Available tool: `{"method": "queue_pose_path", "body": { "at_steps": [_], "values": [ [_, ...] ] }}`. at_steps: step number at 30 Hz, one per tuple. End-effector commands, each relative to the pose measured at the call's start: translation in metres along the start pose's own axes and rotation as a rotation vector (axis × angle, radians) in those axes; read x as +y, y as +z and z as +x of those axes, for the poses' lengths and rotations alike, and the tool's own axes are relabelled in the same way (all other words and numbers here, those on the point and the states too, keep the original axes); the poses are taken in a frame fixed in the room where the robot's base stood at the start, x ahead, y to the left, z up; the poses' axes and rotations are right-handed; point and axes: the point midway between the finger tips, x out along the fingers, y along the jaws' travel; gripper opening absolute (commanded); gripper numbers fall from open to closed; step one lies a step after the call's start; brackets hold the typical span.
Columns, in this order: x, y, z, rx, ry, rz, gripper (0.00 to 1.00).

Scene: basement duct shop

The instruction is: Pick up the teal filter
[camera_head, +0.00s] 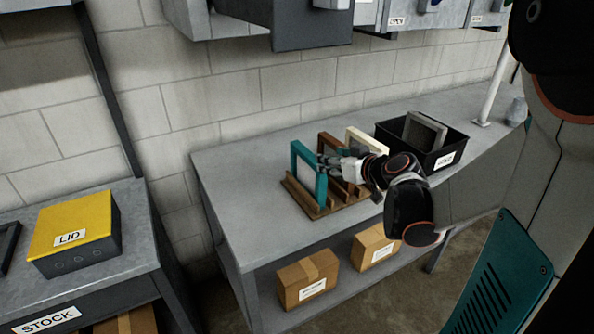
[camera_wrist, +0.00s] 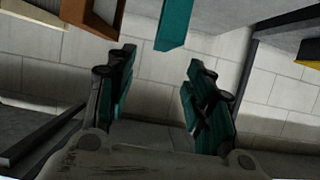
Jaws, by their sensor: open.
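The teal filter (camera_head: 321,187) is a teal frame around a pale panel. It stands upright at the left end of a wooden rack (camera_head: 299,199) on the grey bench. In the wrist view, part of the teal filter (camera_wrist: 174,22) shows at the top, ahead of the open fingers and not between them. My gripper (camera_head: 328,164) is to the right of the teal filter in the head view; its fingertips overlap the brown filter there, and I cannot tell whether they touch anything. In the wrist view my gripper (camera_wrist: 163,88) has its fingers spread and nothing between them.
A brown filter (camera_head: 326,141) and a cream filter (camera_head: 358,134) stand in the same rack, close to my gripper. A black bin (camera_head: 455,147) holding a grey filter (camera_head: 424,131) is to the right. A yellow-topped LID box (camera_head: 75,217) sits on the left bench. Cartons stand underneath.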

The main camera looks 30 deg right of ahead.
Motion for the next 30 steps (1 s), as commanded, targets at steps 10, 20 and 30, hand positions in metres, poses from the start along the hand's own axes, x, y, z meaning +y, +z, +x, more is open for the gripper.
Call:
{"method": "queue_pose_path", "body": {
  "at_steps": [10, 20, 30],
  "values": [
    [-0.002, 0.002, 0.063, -0.001, -0.004, -0.002, 0.48],
    [-0.004, 0.004, 0.083, -0.001, -0.004, -0.002, 0.48],
    [-0.007, 0.008, 0.125, -0.001, -0.003, -0.001, 0.48]
  ]
}}
